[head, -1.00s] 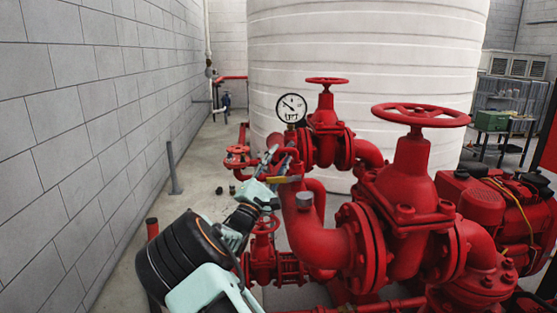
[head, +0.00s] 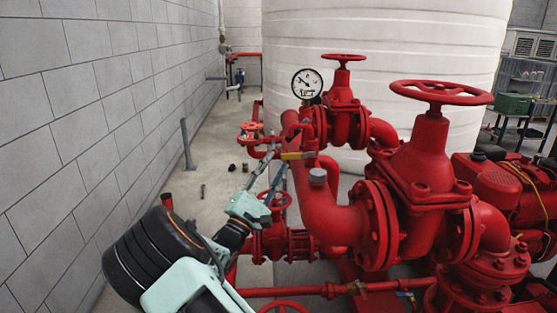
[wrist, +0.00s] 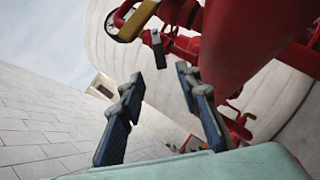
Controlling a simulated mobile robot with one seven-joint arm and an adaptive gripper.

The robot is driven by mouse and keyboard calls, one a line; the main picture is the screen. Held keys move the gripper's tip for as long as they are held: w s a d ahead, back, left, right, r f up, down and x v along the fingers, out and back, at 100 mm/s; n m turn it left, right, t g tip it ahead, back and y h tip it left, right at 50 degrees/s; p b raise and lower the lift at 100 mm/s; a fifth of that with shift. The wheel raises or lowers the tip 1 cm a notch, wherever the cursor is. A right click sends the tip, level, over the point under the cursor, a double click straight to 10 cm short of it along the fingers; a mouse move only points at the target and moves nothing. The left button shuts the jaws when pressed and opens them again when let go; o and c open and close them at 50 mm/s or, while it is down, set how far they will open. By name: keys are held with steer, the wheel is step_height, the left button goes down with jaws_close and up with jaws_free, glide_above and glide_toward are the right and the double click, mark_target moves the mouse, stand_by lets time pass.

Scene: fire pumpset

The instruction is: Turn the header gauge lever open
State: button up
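The pressure gauge (head: 307,83) has a white round face and stands above the red header pipe. A yellow lever (head: 298,155) sticks out sideways from the red pipework below it. A yellow handle (wrist: 137,20), seemingly this lever, shows at the top of the wrist view beyond my fingers. My gripper (head: 278,153) is just left of the lever in the head view, its fingers pointing up. In the wrist view my gripper (wrist: 160,82) has its two fingers apart with nothing between them. I see no clear contact with the lever.
A large red pipe (wrist: 245,45) is close beside the right finger in the wrist view. Red handwheels (head: 440,92) and a smaller valve (head: 250,133) surround the header. A grey block wall (head: 80,110) is at left, with open floor (head: 215,165) before it.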

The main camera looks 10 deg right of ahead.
steer(key=shift+c, duration=0.6)
steer(key=shift+f, duration=0.2)
steer(key=shift+c, duration=1.2)
steer(key=f, duration=0.1)
steer(key=f+y+p, duration=0.1)
steer(key=f+g, duration=0.1)
steer(key=shift+d+f+y, duration=0.3)
steer(key=shift+f, duration=0.05)
jaws_close()
steer(key=a+r+m+g+y+p, duration=0.2)
steer(key=a+r+m+g+y, duration=0.15)
steer(key=r+m, duration=0.5)
steer(key=a+r+m+g+y+p, duration=0.25)
steer(key=r+m+g, duration=0.3)
steer(key=r, duration=0.65)
steer(key=s+d+x, duration=0.1)
steer(key=s+x, duration=0.1)
steer(key=x, duration=1.1)
steer(key=shift+d+f+t+p, duration=0.25)
steer(key=shift+d+t+p, duration=0.1)
steer(key=shift+t, duration=0.05)
